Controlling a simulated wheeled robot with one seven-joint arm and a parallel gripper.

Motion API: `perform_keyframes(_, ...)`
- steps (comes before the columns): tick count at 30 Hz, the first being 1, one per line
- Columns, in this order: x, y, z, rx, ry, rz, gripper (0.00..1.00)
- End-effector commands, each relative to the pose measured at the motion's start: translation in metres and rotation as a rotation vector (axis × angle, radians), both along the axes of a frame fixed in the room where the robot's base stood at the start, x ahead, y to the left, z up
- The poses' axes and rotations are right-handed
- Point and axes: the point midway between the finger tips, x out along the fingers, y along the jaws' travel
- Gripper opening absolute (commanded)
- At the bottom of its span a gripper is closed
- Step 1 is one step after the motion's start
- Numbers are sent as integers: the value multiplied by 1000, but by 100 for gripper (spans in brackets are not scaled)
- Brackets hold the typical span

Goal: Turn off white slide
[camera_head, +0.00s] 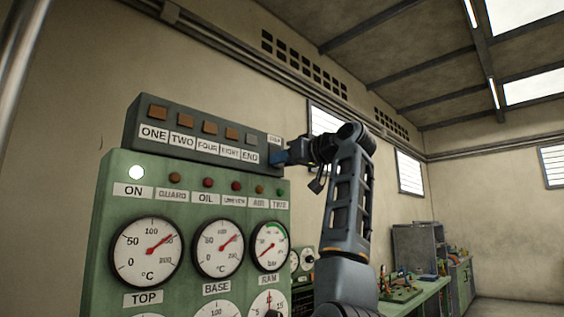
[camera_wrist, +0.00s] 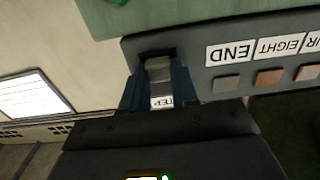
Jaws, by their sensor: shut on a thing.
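The slide (camera_wrist: 158,70) shows in the wrist view as a pale grey block in a dark slot at the end of the button box. My gripper (camera_wrist: 159,84) has its two blue fingers on either side of the block and is shut on it. A small white label (camera_wrist: 162,102), partly hidden, lies between the fingers. In the head view my gripper (camera_head: 283,157) is at the right end of the dark button box (camera_head: 190,162); the slide is hidden there.
The box carries brown buttons and a grey button (camera_wrist: 226,84) by the END label (camera_wrist: 229,53). Below it stands a green gauge panel (camera_head: 115,200) with a lit ON lamp (camera_head: 137,172). A cluttered green bench (camera_head: 425,290) is at right. A wall lies behind.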

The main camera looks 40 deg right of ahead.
Motion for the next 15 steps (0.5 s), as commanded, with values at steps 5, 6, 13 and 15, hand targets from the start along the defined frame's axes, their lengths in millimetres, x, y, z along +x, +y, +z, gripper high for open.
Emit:
perform_keyframes(5,1,-1,-6,2,12,1,41)
perform_keyframes(6,1,-1,-5,2,11,1,45)
perform_keyframes(13,1,0,-3,1,8,1,55)
perform_keyframes(15,1,0,-3,1,8,1,55)
